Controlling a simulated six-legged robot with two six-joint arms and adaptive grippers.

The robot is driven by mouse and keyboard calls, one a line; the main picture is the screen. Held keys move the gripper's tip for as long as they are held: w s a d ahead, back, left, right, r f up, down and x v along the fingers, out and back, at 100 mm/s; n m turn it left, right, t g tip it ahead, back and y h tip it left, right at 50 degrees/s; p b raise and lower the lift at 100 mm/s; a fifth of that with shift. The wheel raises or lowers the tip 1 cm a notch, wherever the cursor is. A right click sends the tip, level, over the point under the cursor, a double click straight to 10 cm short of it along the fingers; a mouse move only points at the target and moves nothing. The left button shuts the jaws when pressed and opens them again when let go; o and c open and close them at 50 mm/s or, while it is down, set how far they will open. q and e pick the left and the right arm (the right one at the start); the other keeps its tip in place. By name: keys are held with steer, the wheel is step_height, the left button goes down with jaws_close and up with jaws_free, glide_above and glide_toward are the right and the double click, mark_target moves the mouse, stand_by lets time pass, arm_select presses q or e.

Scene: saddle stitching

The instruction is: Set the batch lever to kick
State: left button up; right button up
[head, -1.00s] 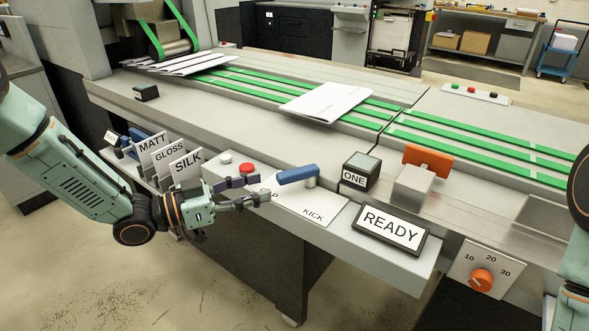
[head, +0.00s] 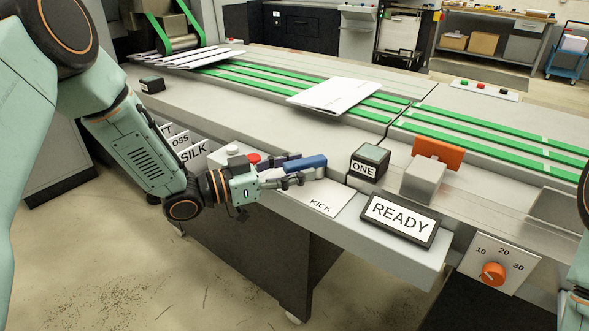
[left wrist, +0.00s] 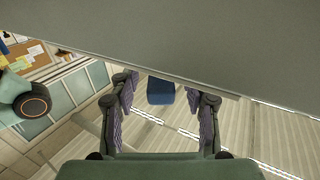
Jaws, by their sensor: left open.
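The batch lever has a blue handle (head: 308,162) on a plate (head: 325,202) lettered KICK at its front right. The handle points left, away from that word; the plate's left part is hidden by my left gripper. My left gripper (head: 292,173) is open at the handle's left end, with its fingers level with it. In the left wrist view the blue handle (left wrist: 160,92) shows between the two spread fingers (left wrist: 164,110). I cannot tell whether either finger touches it. My right gripper is not in view; only part of that arm shows at the right edge.
A black button box marked ONE (head: 369,162) and a READY sign (head: 399,219) stand right of the lever. A red button (head: 253,159) and a white one (head: 232,150) lie left. An orange handle (head: 438,152) and an orange dial (head: 493,274) are farther right.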

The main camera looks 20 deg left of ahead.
arm_select(q)
steer(key=shift+w+d, duration=0.15)
steer(key=shift+w, duration=0.05)
steer(key=shift+s, duration=0.15)
steer(key=shift+c, duration=1.3)
jaws_close()
